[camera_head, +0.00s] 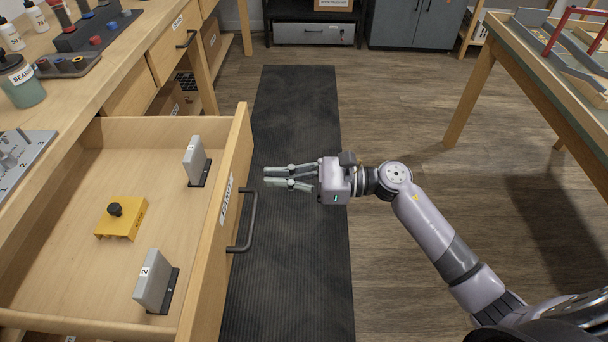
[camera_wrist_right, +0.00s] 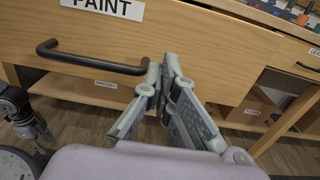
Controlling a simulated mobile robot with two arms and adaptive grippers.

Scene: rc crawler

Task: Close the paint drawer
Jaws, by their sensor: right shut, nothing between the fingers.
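The paint drawer (camera_head: 236,150) is pulled far out of the wooden bench at the left of the head view. Its front carries a PAINT label (camera_head: 226,199) and a dark bar handle (camera_head: 247,220). The label (camera_wrist_right: 103,9) and handle (camera_wrist_right: 90,58) also show in the right wrist view. My right gripper (camera_head: 266,175) is shut and empty. Its fingers point toward the drawer front, just outside it and near the handle, with no clear contact. In the wrist view the fingertips (camera_wrist_right: 163,68) appear beside the handle's right end. My left gripper is not in the head view.
Inside the drawer are a yellow block (camera_head: 121,222) with a black knob and two grey upright plates (camera_head: 195,160) (camera_head: 152,280). Bottles and tools sit on the bench top (camera_head: 100,57). A dark mat (camera_head: 290,250) covers the floor; another table (camera_head: 474,95) stands right.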

